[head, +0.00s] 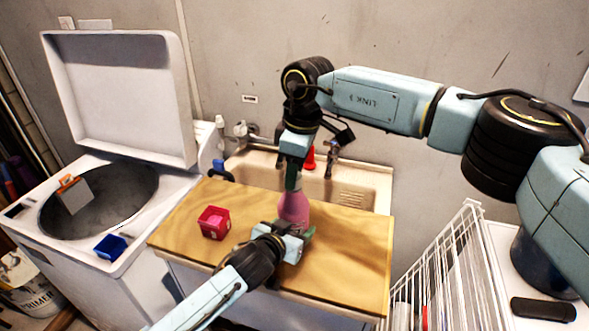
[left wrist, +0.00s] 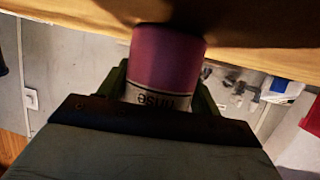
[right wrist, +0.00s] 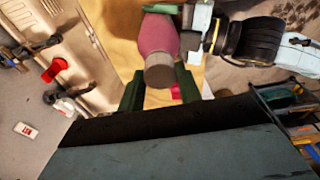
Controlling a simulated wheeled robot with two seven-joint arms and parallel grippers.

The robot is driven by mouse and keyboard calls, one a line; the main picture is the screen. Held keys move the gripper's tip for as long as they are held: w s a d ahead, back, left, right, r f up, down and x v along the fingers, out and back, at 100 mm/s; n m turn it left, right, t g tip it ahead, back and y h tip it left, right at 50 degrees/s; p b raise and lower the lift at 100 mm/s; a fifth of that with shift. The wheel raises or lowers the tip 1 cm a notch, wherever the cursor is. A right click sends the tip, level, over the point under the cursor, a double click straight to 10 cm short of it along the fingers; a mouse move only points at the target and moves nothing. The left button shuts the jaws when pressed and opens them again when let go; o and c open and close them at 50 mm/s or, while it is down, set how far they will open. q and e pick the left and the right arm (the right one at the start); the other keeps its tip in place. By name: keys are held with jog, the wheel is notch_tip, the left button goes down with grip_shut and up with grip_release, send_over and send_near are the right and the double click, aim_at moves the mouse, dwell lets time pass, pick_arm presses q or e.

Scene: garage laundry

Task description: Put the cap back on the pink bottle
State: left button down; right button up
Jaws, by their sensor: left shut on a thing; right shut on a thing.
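The pink bottle (head: 294,207) stands upright on the wooden board (head: 350,262). My left gripper (head: 294,241) is shut on the bottle low on its body. In the left wrist view the bottle (left wrist: 166,62) shows its pale label band between the fingers. My right gripper (head: 293,178) points straight down over the bottle's top. In the right wrist view its fingers are shut on the round, dull pink-grey cap (right wrist: 160,76), in line with the bottle body (right wrist: 157,35). I cannot tell whether the cap is seated or just above the neck.
A small red box (head: 214,222) with something pink inside stands left of the bottle. A sink (head: 352,194) with a tap lies behind the board. An open top-loading washer (head: 60,245) is at left, a white wire rack (head: 440,262) at right. The board's right part is clear.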

dwell(0.3)
jog(key=o, duration=0.9)
jog(key=shift+o, duration=0.2)
jog(key=shift+r, duration=2.3)
jog(key=shift+c, duration=0.3)
